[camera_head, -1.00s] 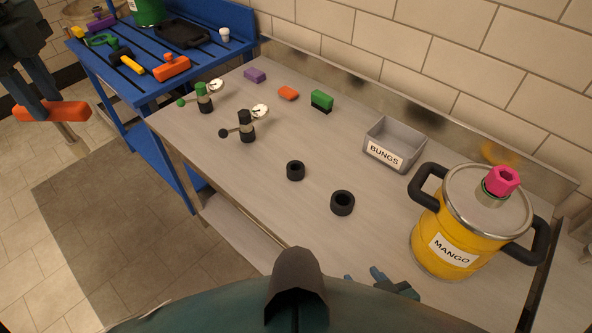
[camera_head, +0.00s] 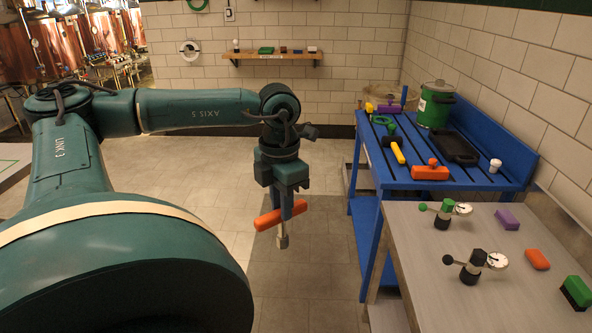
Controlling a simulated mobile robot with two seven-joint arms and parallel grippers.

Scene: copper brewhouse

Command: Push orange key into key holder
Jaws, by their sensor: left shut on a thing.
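The orange key (camera_head: 268,218) has an orange T-shaped handle and a short metal shaft pointing down. My left gripper (camera_head: 286,207) is shut on its handle and holds it in the air over the tiled floor, left of the blue bench. The fingers cover part of the handle. I cannot single out a key holder with certainty. My right gripper is outside the view.
The blue bench (camera_head: 366,212) carries an orange-headed tool (camera_head: 430,171), a black tray (camera_head: 454,148) and a green pot (camera_head: 436,106). A steel table (camera_head: 430,258) with gauge fittings is at right. A wooden wall shelf (camera_head: 240,57) hangs at the back. Floor between is clear.

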